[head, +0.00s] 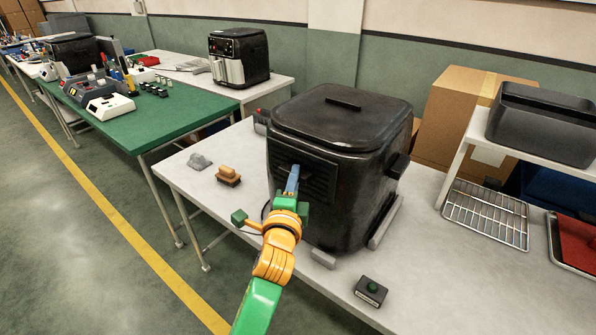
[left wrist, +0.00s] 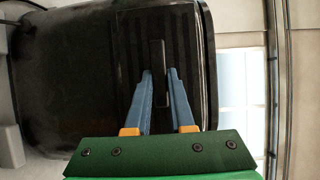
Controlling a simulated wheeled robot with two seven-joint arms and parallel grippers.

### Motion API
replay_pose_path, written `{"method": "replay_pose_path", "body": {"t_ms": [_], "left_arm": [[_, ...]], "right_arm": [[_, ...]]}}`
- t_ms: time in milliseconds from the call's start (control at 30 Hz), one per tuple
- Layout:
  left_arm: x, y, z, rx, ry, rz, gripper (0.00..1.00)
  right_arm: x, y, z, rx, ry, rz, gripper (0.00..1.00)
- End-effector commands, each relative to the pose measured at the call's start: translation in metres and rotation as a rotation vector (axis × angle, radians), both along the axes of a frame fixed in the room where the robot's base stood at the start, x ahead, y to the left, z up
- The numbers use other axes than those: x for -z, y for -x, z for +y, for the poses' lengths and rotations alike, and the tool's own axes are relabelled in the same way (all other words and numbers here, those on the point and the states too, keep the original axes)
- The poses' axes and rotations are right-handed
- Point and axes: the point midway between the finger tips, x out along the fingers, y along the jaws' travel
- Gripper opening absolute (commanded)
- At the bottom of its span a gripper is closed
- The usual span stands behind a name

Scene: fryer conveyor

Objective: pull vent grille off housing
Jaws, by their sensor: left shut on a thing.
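The black fryer housing (head: 350,125) stands on the white table and fills much of the left wrist view (left wrist: 60,70). The dark ribbed vent grille (head: 320,180) is on the housing's front face; in the left wrist view its slats (left wrist: 188,40) surround an upright black bar (left wrist: 158,50). My left gripper (head: 294,172) is at the grille, its blue fingers (left wrist: 160,75) shut on that bar, one on each side. I see no clear gap between grille and housing. The gripper hides part of the grille in the head view. My right gripper is not in view.
A grey block (head: 199,162) and a brown-handled brush (head: 228,176) lie left of the housing. A small box with a green button (head: 371,291) is at the table's front. A wire rack (head: 486,217) and a cardboard box (head: 455,110) are at the right.

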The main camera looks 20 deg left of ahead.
Motion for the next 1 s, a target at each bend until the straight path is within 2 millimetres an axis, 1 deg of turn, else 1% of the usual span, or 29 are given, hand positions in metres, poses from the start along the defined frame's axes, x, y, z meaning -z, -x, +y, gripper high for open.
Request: {"method": "replay_pose_path", "body": {"t_ms": [467,1000], "left_arm": [[0.0,0.0,0.0,0.0,0.0,0.001,0.0],[0.0,0.011,0.004,-0.001,0.0,0.0,0.0]], "right_arm": [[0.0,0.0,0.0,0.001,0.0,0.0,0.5],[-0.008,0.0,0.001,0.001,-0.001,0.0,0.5]]}}
